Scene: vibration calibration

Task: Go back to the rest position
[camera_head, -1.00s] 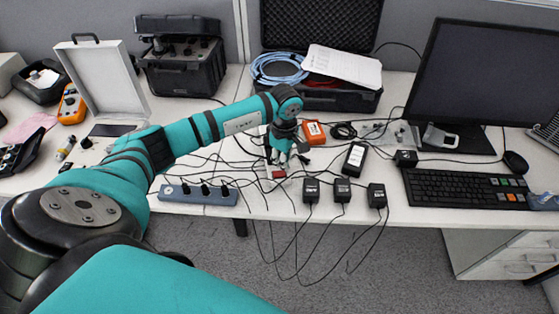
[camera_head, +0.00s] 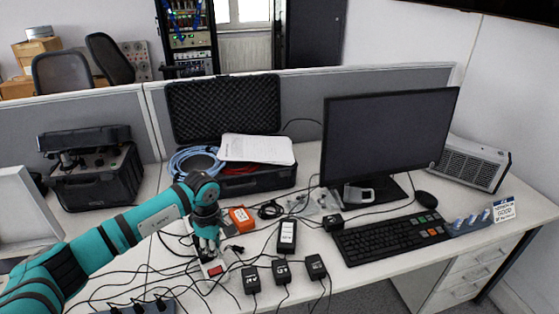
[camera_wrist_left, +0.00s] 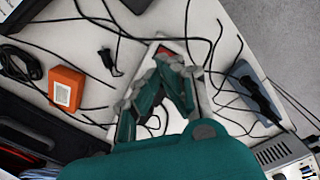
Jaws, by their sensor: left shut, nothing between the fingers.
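My left gripper (camera_head: 209,246) points down over the desk, close above a small white device with a red part (camera_head: 215,270). In the left wrist view the gripper's fingers (camera_wrist_left: 160,58) are drawn together with nothing held, and the white device (camera_wrist_left: 152,52) lies beneath them, partly hidden. I cannot tell whether the fingertips touch it. My left arm (camera_head: 120,228) reaches in from the lower left. My right gripper is in neither view.
An open black case (camera_head: 250,182) with a blue cable coil and papers stands behind the gripper. An orange box (camera_head: 242,218), black adapters (camera_head: 287,236) and many loose cables lie around it. A monitor (camera_head: 388,135) and keyboard (camera_head: 390,237) are to the right.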

